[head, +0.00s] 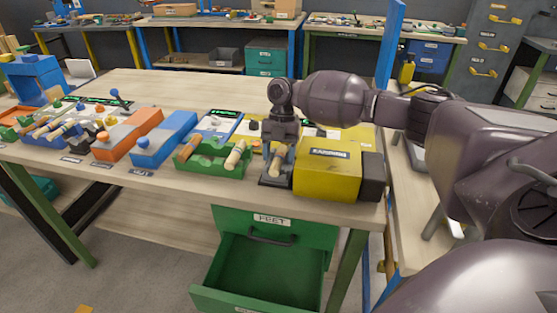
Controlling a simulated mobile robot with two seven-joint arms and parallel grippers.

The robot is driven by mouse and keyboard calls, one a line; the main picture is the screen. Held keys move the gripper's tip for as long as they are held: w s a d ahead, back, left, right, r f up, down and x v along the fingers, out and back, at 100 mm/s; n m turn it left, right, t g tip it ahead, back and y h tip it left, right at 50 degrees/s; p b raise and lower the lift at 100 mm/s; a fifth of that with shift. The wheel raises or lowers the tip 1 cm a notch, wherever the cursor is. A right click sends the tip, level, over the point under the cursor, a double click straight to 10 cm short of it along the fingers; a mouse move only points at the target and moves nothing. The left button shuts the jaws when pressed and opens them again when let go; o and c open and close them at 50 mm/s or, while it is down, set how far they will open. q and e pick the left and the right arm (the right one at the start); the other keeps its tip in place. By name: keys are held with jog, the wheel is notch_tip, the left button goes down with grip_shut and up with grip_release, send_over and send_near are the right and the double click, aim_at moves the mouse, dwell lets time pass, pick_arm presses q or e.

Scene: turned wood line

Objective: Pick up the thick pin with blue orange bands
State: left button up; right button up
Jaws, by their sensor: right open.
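My right gripper (277,165) points down over the front of the table, left of the yellow box. It is open, and a light wooden pin (276,163) shows at its fingers. I cannot tell whether the fingers touch this pin. To its left, a green holder (213,163) bears another wooden pin (236,155) leaning at its right side and a further pin (187,147) at its left side. The bands on these pins are too small to tell blue and orange apart, so I cannot say which is the thick banded one. My left gripper is not in view.
A yellow box (327,168) stands right beside the gripper. Blue (166,140) and orange (129,134) blocks stand to the left. Below, the green FEET drawer (258,280) hangs open. The back of the wooden table (200,84) is clear.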

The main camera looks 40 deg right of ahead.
jog(key=shift+a+f, duration=0.1)
jog(key=shift+f, duration=0.1)
jog(key=c, duration=1)
jog(key=shift+r, duration=0.15)
